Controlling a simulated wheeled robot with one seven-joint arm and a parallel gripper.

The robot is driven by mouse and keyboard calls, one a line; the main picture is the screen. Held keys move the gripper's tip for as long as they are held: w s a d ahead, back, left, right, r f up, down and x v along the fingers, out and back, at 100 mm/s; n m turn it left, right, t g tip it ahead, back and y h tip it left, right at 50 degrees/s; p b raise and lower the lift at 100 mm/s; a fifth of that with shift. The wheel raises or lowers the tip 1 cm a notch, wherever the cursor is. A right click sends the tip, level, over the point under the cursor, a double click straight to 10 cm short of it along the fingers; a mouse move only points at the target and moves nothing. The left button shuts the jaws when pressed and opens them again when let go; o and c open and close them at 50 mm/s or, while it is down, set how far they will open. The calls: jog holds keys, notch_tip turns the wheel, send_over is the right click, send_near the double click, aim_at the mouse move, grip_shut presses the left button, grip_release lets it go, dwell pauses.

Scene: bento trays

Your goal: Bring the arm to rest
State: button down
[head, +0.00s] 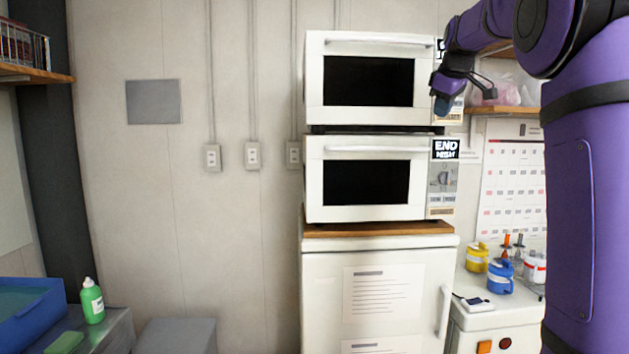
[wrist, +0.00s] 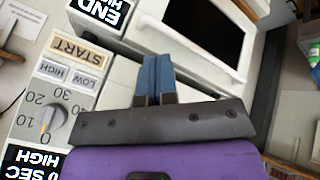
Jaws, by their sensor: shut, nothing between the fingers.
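My arm is purple and rises along the right side of the head view. My gripper (head: 441,104) is in front of the right edge of the upper microwave (head: 315,80), over its control panel. In the wrist view my gripper (wrist: 158,62) has its two blue fingers pressed together with nothing between them. The wrist view shows a microwave's control panel (wrist: 60,85) with a dial, START, HIGH and LOW labels close beside the fingers. I cannot tell whether the fingers touch the microwave.
A lower microwave (head: 315,180) stands under the upper one on a white cabinet (head: 320,280). A shelf (head: 505,110) with bags is behind my gripper. Yellow (head: 477,258) and blue (head: 500,277) jars stand low at the right. The space left of the microwaves is open.

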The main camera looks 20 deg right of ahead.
jog(key=s+a+f+m+y, duration=0.1)
jog(key=s+a+f+m, duration=0.1)
jog(key=s+a+f, duration=0.85)
jog(key=s+a+f+m+y, duration=0.2)
jog(key=s+a+f, duration=0.3)
jog(key=s+a, duration=0.95)
jog(key=s+a+f+g, duration=0.1)
jog(key=s+a+f, duration=0.4)
jog(key=f, duration=0.3)
jog(key=shift+s+f+m, duration=0.3)
jog(key=shift+s, duration=0.35)
